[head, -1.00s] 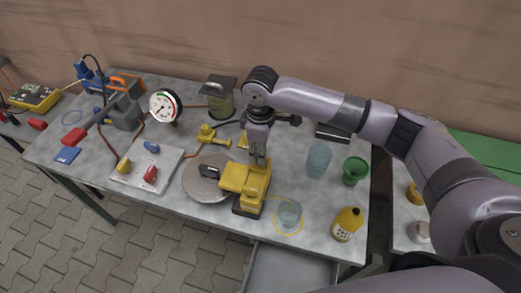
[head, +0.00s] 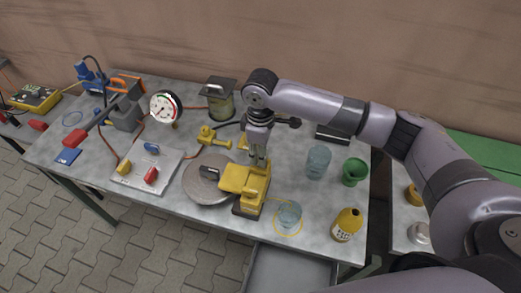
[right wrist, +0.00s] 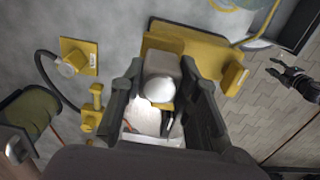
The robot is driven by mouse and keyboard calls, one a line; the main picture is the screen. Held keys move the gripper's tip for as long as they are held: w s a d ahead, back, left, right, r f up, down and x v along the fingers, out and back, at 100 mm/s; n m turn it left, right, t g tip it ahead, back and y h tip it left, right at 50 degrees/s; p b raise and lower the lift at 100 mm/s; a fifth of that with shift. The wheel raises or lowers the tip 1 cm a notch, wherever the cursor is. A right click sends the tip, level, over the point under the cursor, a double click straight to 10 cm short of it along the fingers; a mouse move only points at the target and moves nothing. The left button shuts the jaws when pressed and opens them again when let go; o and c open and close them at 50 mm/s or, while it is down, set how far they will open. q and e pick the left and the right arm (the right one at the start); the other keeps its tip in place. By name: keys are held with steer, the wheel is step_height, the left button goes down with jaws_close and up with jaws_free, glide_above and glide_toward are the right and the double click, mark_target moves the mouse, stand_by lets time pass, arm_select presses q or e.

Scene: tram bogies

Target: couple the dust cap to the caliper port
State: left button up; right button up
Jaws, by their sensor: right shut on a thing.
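The yellow caliper (head: 245,182) stands near the front middle of the bench; its yellow body also shows in the right wrist view (right wrist: 190,52). My right gripper (head: 258,160) points down right above it, touching or very close. In the right wrist view its dark fingers (right wrist: 165,95) are shut around a small grey piece with a pale rounded end (right wrist: 160,88), likely the dust cap. The port is hidden, so I cannot tell whether the cap is seated. My left gripper (right wrist: 290,78) shows small at the right of the wrist view, over the floor, its fingers apart.
A round grey disc (head: 202,192) lies left of the caliper.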

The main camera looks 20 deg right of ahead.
steer(key=shift+p, duration=0.4)
stand_by(0.6)
steer(key=shift+p, duration=0.45)
stand_by(0.7)
steer(key=shift+p, duration=0.6)
steer(key=shift+f, duration=0.6)
steer(key=o, duration=1.2)
steer(key=shift+c, duration=0.2)
